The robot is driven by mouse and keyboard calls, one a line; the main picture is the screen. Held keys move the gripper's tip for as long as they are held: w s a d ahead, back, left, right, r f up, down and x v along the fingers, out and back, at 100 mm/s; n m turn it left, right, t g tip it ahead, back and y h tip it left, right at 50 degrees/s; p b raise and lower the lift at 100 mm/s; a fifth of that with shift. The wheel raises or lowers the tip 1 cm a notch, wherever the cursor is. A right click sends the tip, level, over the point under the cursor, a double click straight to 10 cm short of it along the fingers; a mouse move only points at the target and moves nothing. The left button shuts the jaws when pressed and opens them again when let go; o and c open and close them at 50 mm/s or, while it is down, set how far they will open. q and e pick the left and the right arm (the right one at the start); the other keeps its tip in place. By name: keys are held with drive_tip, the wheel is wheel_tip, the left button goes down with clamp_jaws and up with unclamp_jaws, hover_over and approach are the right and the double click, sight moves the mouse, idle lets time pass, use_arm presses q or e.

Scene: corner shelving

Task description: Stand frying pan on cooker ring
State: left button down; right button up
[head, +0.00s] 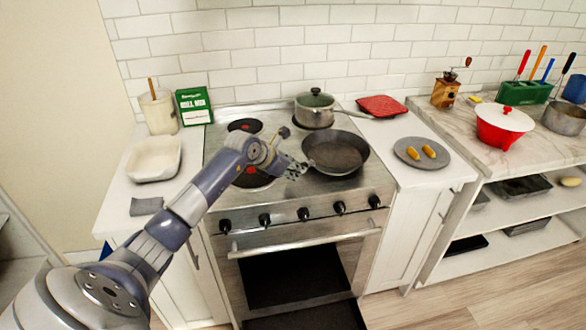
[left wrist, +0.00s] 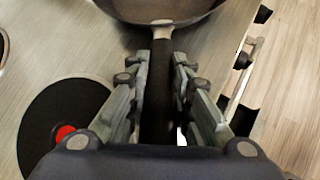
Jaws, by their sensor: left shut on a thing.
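The dark frying pan (head: 336,150) is over the front right of the cooker top (head: 370,188). It looks level; I cannot tell whether its base touches the surface, and any ring below it is hidden. My left gripper (head: 297,169) is shut on the pan's handle. In the left wrist view, the black handle (left wrist: 161,95) lies between the fingers of the gripper (left wrist: 163,62), with the pan bowl (left wrist: 165,8) beyond. The front left ring (left wrist: 38,112), black with a red centre, is bare. The back left ring (head: 240,125) is bare too. My right gripper is not in view.
A lidded pot (head: 315,112) stands at the cooker's back right, close behind the pan. Knobs (head: 303,214) and an oven handle (head: 305,244) line the front. A grey plate (head: 407,160) with yellow food sits on the right counter. A white dish (head: 153,160) sits left.

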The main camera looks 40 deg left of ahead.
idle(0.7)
use_arm(q)
drive_tip(key=shift+r, duration=0.1)
drive_tip(key=c, duration=1.3)
unclamp_jaws()
drive_tip(key=shift+s+d+f, duration=0.1)
drive_tip(key=shift+s+f, duration=0.05)
drive_tip(key=shift+f, duration=0.1)
drive_tip(key=shift+s+r, duration=0.15)
drive_tip(key=shift+r, duration=0.1)
drive_tip(key=v, duration=1.1)
drive_tip(key=shift+s+r, duration=0.15)
drive_tip(key=shift+r, duration=0.15)
